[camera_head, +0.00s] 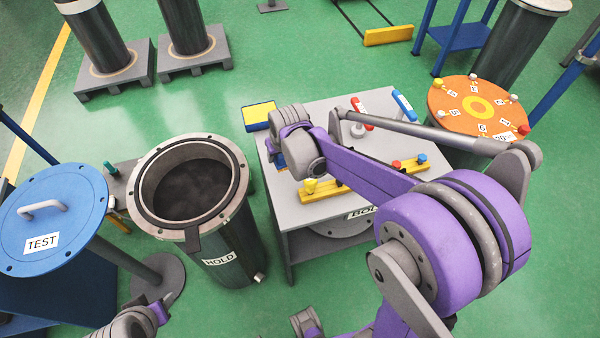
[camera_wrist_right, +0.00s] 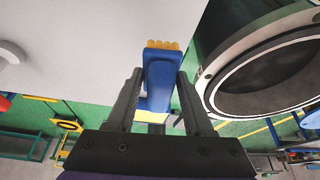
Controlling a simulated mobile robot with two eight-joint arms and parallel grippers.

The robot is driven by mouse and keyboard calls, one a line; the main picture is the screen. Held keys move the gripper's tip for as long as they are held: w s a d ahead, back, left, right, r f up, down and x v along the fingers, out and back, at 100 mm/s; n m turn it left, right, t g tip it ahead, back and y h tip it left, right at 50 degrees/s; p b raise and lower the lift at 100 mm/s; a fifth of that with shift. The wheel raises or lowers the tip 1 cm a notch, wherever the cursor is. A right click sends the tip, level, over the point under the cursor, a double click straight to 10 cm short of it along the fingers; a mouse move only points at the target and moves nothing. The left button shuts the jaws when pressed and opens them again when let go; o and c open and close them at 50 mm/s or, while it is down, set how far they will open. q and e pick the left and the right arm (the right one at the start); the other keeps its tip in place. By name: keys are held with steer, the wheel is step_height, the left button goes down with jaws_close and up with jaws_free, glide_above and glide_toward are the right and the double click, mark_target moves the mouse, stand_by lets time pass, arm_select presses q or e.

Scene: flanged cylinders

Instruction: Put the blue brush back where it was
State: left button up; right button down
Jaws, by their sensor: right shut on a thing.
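The blue brush (camera_wrist_right: 158,60), with a row of yellow bristles at its end, shows in the right wrist view. My right gripper (camera_wrist_right: 160,74) is shut on it, one dark finger on each side. In the head view, a small bit of blue (camera_head: 277,158) shows under my right wrist, at the left edge of the grey bench (camera_head: 318,109); my wrist hides most of it. Whether the brush touches the bench cannot be told. An arm part at the bottom left looks like my left arm; its gripper does not show.
The open cylinder labelled HOLD (camera_head: 234,254) stands close left of the bench. On the bench are a yellow bar (camera_head: 340,187), a red-and-white item (camera_head: 362,122) and a blue-and-white item (camera_head: 404,106). A yellow-topped blue box (camera_head: 259,114) is at the far left corner. An orange disc (camera_head: 453,119) is right.

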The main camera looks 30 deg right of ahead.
steer(key=d+r+m+b, duration=0.1)
steer(key=d+r+b, duration=0.2)
steer(key=d+b, duration=0.15)
steer(key=shift+h, duration=0.4)
steer(key=f, duration=0.4)
steer(key=shift+w+d+f, duration=0.15)
steer(key=shift+d+f, duration=0.15)
steer(key=shift+f, duration=0.1)
steer(key=shift+f+b, duration=0.4)
steer(key=shift+f, duration=1.6)
arm_select(q)
step_height(320, 180, down, 8)
steer(key=shift+g, duration=0.3)
steer(key=shift+s+a+f, duration=0.1)
steer(key=shift+s, duration=0.05)
arm_select(e)
steer(key=shift+f, duration=0.1)
steer(key=shift+f, duration=0.15)
steer(key=shift+c, duration=1.4)
jaws_free()
